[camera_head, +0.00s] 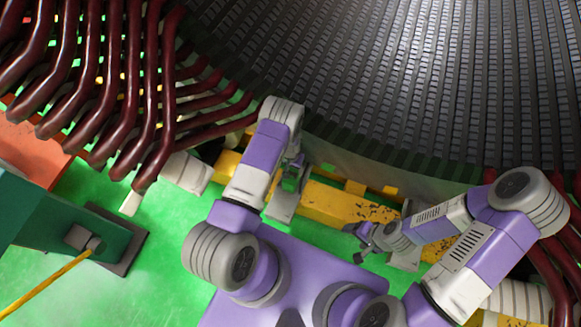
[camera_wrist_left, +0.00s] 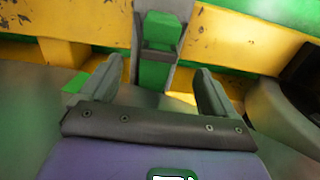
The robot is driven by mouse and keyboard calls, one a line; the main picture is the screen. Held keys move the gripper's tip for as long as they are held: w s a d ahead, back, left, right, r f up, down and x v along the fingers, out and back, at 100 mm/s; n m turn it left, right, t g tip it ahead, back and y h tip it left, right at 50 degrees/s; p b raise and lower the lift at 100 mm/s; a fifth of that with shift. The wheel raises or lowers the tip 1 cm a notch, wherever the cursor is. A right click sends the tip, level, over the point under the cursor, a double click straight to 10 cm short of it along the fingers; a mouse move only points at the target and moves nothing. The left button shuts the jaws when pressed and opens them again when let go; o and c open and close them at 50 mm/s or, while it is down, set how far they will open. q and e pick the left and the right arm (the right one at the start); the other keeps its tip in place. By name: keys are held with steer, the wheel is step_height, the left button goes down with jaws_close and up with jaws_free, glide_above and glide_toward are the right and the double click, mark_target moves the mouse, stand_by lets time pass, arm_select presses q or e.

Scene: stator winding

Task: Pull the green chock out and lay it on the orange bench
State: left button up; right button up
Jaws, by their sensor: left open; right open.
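The green chock (camera_wrist_left: 163,30) sits in a grey holder (camera_wrist_left: 180,78) in front of the yellow beam, with a dark band across it in the left wrist view. Green also shows below the band. My left gripper (camera_wrist_left: 156,88) is open, its two fingers apart on either side of the holder's lower part, with nothing between them that I can see gripped. In the head view the chock (camera_head: 290,184) is partly hidden by my left arm. My right gripper (camera_head: 364,237) is open near the yellow beam, apart from the chock. An orange surface (camera_head: 32,150), likely the bench, shows at the left edge.
The yellow beam (camera_head: 335,205) runs below the dark stator wall (camera_head: 400,80). Dark red coils (camera_head: 110,90) hang at upper left. A dark green stand (camera_head: 60,220) with a yellow rod is at lower left. Green floor (camera_head: 170,235) lies open between it and my left arm.

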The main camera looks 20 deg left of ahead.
mark_target(291, 174)
arm_select(q)
step_height(291, 174, down, 8)
steer(key=b, duration=0.3)
steer(key=shift+r, duration=0.2)
arm_select(e)
step_height(291, 174, down, 3)
steer(key=shift+f, duration=0.1)
